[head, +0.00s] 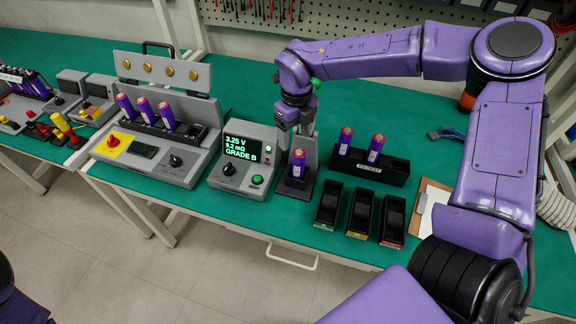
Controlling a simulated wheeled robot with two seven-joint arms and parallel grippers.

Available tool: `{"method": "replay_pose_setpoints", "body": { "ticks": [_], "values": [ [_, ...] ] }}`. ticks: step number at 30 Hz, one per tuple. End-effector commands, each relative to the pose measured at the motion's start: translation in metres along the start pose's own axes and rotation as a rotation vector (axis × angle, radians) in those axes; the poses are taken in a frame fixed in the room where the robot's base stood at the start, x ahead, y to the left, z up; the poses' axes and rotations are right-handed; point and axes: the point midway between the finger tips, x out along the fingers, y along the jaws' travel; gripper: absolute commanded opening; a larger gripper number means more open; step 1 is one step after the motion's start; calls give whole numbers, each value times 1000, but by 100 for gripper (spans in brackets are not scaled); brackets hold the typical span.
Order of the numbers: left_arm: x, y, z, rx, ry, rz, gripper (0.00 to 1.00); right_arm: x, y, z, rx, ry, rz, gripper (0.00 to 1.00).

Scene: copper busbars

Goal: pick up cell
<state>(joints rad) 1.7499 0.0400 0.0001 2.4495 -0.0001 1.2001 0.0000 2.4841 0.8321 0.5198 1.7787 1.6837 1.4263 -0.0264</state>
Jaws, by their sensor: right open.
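A purple cell (298,164) with a reddish top stands upright in a small black holder (293,187) beside the grey meter, whose screen (248,150) reads 3.25 V, 9.2 mΩ, GRADE B. My right gripper (297,128) is open just above and behind this cell, pointing down; the exact gap to the cell is hard to tell. Two more cells (376,148) (345,140) stand in a black rack (368,169) to the right. Several cells (144,110) stand in the grey fixture (160,148) at left. My left gripper is not in view.
Three black bins (361,212) stand at the front edge, right of the holder. A clipboard (430,205) lies to their right. A cable connector (446,134) lies on the green bench (230,85). A pegboard (330,18) closes the back.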

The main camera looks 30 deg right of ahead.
Motion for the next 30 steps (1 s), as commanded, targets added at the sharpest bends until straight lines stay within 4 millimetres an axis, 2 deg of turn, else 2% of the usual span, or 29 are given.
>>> {"method": "replay_pose_setpoints", "body": {
  "ticks": [1,2,9,14,18,21,29,30],
  "values": [
    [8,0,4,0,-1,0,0,9,0,-1,0,-2,1,69],
    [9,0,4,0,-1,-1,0,11,0,-1,0,-1,0,69],
    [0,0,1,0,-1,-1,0,53,-6,9,4,16,-1,69],
    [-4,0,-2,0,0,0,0,73,-7,11,3,18,0,69],
    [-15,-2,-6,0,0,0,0,97,-13,10,2,21,-1,69],
    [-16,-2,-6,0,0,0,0,113,-13,10,2,19,-2,69],
    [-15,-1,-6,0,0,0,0,120,-12,11,0,15,-1,69],
    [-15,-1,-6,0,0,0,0,120,-12,11,0,16,-1,60]
  ]
}}
